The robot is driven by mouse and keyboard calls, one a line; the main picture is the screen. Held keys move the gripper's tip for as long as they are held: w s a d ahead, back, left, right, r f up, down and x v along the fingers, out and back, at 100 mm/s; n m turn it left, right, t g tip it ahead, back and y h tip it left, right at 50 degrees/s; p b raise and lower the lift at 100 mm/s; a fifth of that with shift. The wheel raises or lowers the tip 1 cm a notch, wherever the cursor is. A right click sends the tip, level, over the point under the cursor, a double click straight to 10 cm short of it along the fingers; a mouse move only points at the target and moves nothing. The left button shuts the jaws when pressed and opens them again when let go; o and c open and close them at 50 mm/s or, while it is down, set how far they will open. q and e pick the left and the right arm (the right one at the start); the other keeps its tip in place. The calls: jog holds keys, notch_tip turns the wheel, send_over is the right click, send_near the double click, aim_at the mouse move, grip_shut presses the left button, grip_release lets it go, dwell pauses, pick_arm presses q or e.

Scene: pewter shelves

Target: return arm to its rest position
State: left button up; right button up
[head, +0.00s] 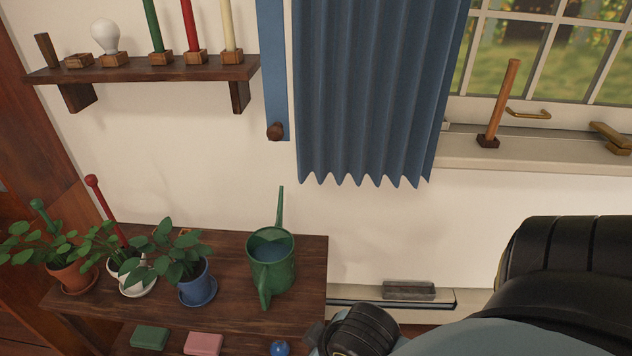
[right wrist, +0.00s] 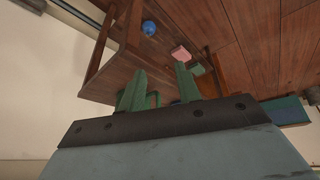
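My right arm comes in from the lower right in the head view, its dark joints and grey-blue link low in front of the wall. Its end is by the bottom edge, right of the wooden plant shelf (head: 310,262); the fingers cannot be made out there. In the right wrist view my right gripper (right wrist: 158,84) has two green fingers spread apart, with nothing held between them. The shelf's wood (right wrist: 125,70) shows beyond the fingers. My left gripper is in neither view.
A green watering can (head: 271,265) and potted plants (head: 197,283) stand on the shelf near the arm. Below are a green block (head: 149,337), a pink block (head: 203,344) and a blue ball (head: 280,348). A blue curtain (head: 375,90) hangs above. Bare wall lies between.

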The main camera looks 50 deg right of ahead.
jog(key=shift+s+a+f, duration=0.1)
jog(key=shift+s+a, duration=0.25)
jog(key=shift+a, duration=0.1)
jog(key=shift+f, duration=0.1)
